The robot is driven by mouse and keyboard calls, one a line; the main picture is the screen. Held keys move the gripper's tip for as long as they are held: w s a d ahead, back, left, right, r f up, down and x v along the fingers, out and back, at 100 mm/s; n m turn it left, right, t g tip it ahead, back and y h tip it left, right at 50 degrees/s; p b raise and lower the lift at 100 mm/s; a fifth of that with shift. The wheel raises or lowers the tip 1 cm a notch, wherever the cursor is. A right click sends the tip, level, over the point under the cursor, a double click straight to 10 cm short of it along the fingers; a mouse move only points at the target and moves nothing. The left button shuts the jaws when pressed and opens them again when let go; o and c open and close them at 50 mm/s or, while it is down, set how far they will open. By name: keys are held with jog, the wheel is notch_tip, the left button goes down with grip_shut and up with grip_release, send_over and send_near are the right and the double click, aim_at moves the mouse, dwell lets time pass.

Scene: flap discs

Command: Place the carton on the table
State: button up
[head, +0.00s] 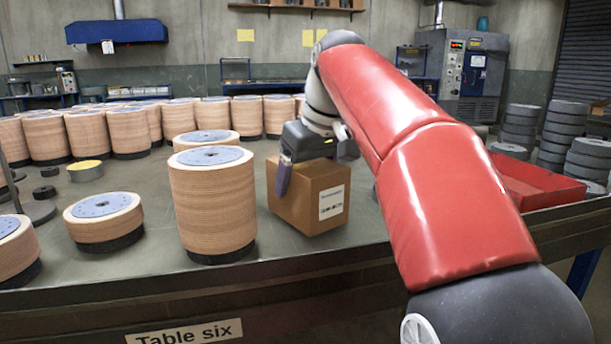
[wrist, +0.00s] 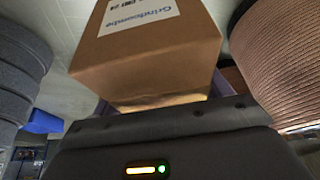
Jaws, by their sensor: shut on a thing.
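The carton (head: 308,197) is a brown cardboard box with a white label, at the middle of the table (head: 330,255) in the head view. My gripper (head: 283,172) is shut on the carton from above, with one finger showing against its left side. The carton also fills the upper middle of the wrist view (wrist: 150,50), with printed text on its label. It looks slightly tilted, and I cannot tell whether its base touches the table top. The far finger is hidden behind the carton and my arm.
A tall stack of flap discs (head: 213,205) stands close left of the carton. A short stack (head: 104,220) is farther left, and several stacks line the back. A red tray (head: 535,185) and grey disc stacks (head: 591,160) are at right. Bare table lies in front of the carton.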

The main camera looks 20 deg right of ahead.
jog(key=shift+f+b, duration=0.4)
jog(key=shift+f, duration=0.05)
dwell(0.5)
jog(key=o, duration=1.9)
